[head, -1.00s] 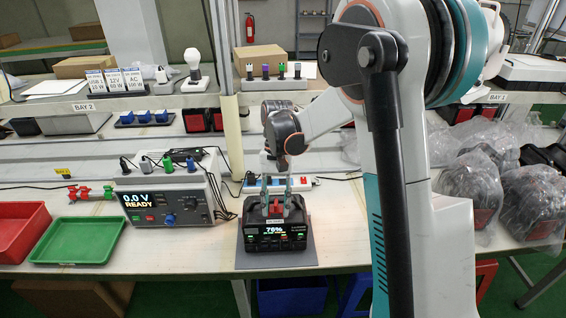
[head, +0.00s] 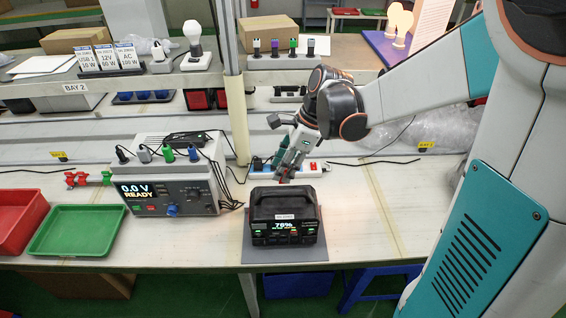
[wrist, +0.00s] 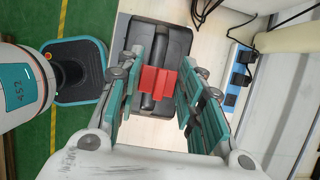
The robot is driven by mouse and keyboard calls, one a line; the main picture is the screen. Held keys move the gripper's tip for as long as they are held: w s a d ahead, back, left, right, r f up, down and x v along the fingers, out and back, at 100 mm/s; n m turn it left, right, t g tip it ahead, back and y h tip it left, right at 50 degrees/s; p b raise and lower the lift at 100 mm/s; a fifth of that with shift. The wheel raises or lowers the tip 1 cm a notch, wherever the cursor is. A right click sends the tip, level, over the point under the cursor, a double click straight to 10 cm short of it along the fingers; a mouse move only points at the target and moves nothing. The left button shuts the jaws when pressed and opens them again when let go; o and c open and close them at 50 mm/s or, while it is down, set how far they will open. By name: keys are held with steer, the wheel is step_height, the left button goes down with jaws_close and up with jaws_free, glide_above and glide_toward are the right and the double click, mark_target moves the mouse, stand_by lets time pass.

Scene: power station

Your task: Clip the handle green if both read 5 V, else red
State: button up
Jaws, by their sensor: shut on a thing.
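My gripper (head: 284,172) is above and behind the black power station (head: 285,208). In the wrist view, my gripper (wrist: 158,85) is shut on a red clip (wrist: 157,82). The station's dark handle lies beyond the clip in that view, and no clip shows on the handle (head: 284,191) in the head view. The station's screen reads 76%; its smaller text is too small to read. The tester (head: 166,190) at left shows 0.0 V and READY. Red clips (head: 76,179) and a green clip (head: 106,178) lie on the table left of the tester.
A green tray (head: 77,229) and a red tray (head: 18,222) are at the left front edge. Cables (head: 225,190) run between tester and station. A shelf with plugs and a bulb is behind. Table right of the station is clear.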

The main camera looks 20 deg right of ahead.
steer(key=b, duration=0.4)
glide_above(280, 192)
steer(key=d, duration=0.1)
steer(key=shift+s+f, duration=0.15)
steer(key=shift+f, duration=2.3)
steer(key=shift+f+b, duration=0.85)
steer(key=shift+f, duration=0.6)
steer(key=o, duration=0.8)
steer(key=v, duration=1.2)
steer(key=shift+s, duration=0.1)
steer(key=shift+r, duration=0.1)
